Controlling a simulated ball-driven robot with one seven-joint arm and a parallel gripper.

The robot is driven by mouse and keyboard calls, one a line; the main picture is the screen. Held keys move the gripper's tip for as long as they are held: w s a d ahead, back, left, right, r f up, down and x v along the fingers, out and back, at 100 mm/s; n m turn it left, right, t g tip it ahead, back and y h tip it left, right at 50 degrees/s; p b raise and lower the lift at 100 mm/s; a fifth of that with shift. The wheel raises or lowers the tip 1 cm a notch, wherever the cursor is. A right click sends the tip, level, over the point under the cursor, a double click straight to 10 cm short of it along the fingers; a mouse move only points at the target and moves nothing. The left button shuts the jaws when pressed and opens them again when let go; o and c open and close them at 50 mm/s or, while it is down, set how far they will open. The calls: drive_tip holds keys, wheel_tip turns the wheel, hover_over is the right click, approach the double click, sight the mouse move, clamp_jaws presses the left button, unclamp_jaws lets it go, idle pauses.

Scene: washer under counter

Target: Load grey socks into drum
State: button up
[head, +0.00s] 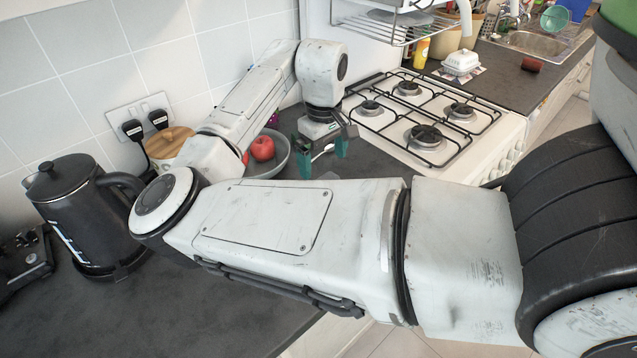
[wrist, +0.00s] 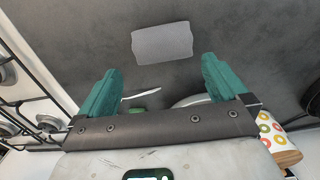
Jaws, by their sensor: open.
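A light grey, finely textured rectangle (wrist: 162,43), which looks like the folded grey socks, lies flat on the dark counter in the wrist view, just beyond my fingertips. In the head view a small grey patch (head: 328,176) that may be the same thing shows just above my forearm, mostly hidden. My gripper (head: 322,158) points down over the counter beside the hob, its teal fingers apart and nothing between them. The fingers also frame the lower part of the wrist view (wrist: 160,68). The washer and its drum are not in view.
A bowl (head: 284,165) with a red apple (head: 263,148) stands left of my gripper. The gas hob (head: 425,115) is on its right. A black kettle (head: 80,210) stands at far left. Dark counter (head: 385,170) is bare between gripper and hob. A patterned cup-like item (wrist: 280,130) shows lower right.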

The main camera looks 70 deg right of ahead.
sight(323, 179)
wheel_tip(323, 179, down, 2)
drive_tip(key=shift+w+f, duration=0.1)
drive_tip(key=shift+a+f+p, duration=0.2)
drive_tip(key=shift+f+p, duration=0.35)
drive_tip(key=shift+f, duration=2.35)
drive_tip(key=shift+c, duration=0.4)
drive_tip(key=c, duration=0.7)
drive_tip(key=shift+r, duration=0.15)
